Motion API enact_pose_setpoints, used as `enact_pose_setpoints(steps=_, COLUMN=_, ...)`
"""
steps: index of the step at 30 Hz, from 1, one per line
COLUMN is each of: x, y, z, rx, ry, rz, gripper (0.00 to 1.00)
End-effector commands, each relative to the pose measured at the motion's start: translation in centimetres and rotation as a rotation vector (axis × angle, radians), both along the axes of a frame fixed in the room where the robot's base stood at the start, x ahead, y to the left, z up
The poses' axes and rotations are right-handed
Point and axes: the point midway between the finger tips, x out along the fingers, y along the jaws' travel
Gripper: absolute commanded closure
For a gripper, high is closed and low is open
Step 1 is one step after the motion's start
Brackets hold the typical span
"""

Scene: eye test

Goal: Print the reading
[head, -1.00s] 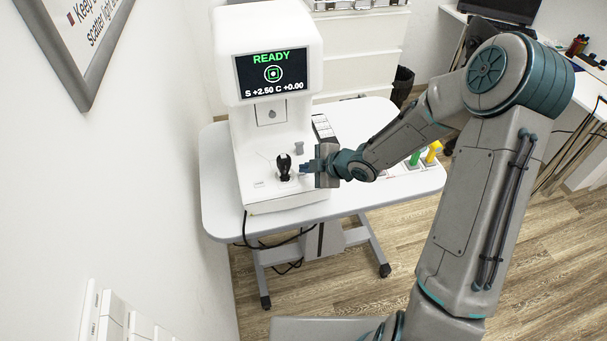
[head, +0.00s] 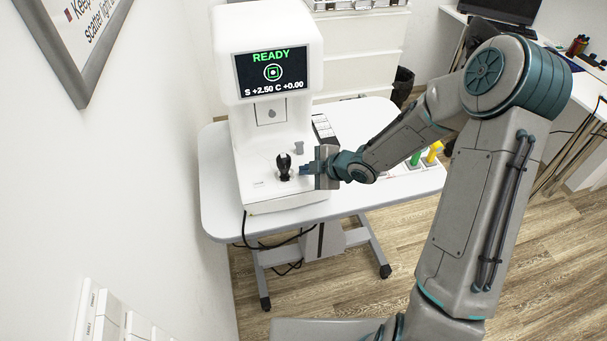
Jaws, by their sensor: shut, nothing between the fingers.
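The white eye-test machine (head: 260,135) stands on a light table. Its screen (head: 272,73) shows "READY" in green, a green target symbol, and "S +2.50 C +0.00". A black joystick (head: 284,168) stands upright on the machine's base, with a small grey knob (head: 299,148) behind it. My gripper (head: 304,170) is shut and empty, just right of the joystick, pointing left over the base. I cannot tell whether its fingertips touch anything. No printed paper is visible.
The white table (head: 222,208) has free room at its front left. Green and yellow bottles (head: 432,152) stand at its right, partly behind my arm. A dark keypad-like strip (head: 323,128) lies beside the machine. A framed sign (head: 78,40) hangs on the left wall.

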Motion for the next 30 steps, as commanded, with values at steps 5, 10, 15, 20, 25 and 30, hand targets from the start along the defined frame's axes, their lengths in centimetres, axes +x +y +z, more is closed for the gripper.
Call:
enact_pose_setpoints(steps=5, x=0.0, y=0.0, z=-0.3, rx=0.0, ry=0.0, rz=0.0, gripper=1.0)
enact_pose_setpoints(steps=10, x=0.1, y=0.0, z=-0.5, rx=0.0, ry=0.0, rz=0.0, gripper=1.0)
enact_pose_setpoints(steps=15, x=0.1, y=0.0, z=-0.7, rx=0.0, ry=0.0, rz=0.0, gripper=1.0)
enact_pose_setpoints(steps=20, x=0.1, y=0.0, z=-0.6, rx=0.0, ry=0.0, rz=0.0, gripper=1.0)
enact_pose_setpoints(steps=25, x=0.1, y=0.0, z=-0.4, rx=0.0, ry=0.0, rz=0.0, gripper=1.0)
enact_pose_setpoints(steps=30, x=0.0, y=0.0, z=0.4, rx=0.0, ry=0.0, rz=0.0, gripper=1.0)
